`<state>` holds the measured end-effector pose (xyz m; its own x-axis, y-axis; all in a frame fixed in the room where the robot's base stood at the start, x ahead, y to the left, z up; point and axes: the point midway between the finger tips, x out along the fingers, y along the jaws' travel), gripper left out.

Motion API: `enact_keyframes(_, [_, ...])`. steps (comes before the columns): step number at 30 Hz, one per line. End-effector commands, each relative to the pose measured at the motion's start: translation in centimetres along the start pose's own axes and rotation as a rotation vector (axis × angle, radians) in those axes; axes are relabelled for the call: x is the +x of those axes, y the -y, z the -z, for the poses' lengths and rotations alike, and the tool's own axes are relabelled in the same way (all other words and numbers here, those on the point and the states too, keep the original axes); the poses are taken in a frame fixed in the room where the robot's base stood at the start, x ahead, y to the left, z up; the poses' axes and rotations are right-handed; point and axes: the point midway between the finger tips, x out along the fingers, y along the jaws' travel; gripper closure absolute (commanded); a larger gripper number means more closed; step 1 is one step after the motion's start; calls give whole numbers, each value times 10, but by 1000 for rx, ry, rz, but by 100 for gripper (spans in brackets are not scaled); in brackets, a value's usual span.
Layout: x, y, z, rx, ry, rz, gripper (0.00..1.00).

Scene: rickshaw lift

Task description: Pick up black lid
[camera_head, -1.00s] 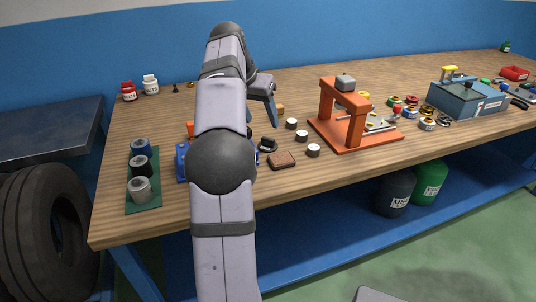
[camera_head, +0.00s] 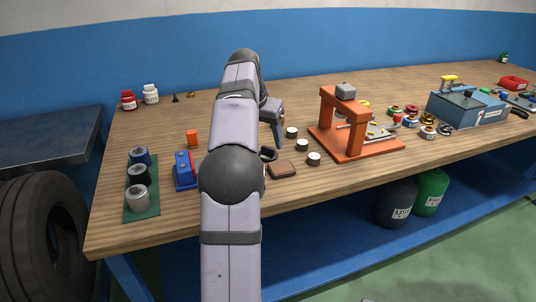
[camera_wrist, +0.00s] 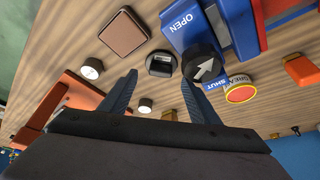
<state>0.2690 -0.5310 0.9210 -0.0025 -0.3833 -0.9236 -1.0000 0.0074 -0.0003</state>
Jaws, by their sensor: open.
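A small round black object (camera_wrist: 160,64) with a paler centre, which looks like the black lid, lies on the wooden bench in the wrist view. It also shows in the head view (camera_head: 269,153), just right of my arm and partly hidden by it. My gripper (camera_wrist: 159,78) is open and empty, with its fingers pointing toward the black object, which appears between and just beyond the fingertips. I cannot tell the height of the fingers above it.
A blue device (camera_wrist: 187,28) with a black arrow knob and a red-topped grease jar (camera_wrist: 240,92) are close to the right finger. A brown square (camera_wrist: 123,32) and white-topped cylinders (camera_wrist: 92,68) lie left. An orange press (camera_head: 357,130) stands to the right in the head view.

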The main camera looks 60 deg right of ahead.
Motion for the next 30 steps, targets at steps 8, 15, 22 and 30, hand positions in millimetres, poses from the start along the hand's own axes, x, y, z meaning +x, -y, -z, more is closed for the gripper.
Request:
enact_keyframes(8, [35, 0, 0, 1, 1, -1, 44])
enact_keyframes(15, [37, 1, 0, 0, 0, 0, 44])
enact_keyframes(22, [37, 1, 0, 0, 1, 0, 87])
enact_keyframes(30, [37, 1, 0, 0, 0, 0, 88])
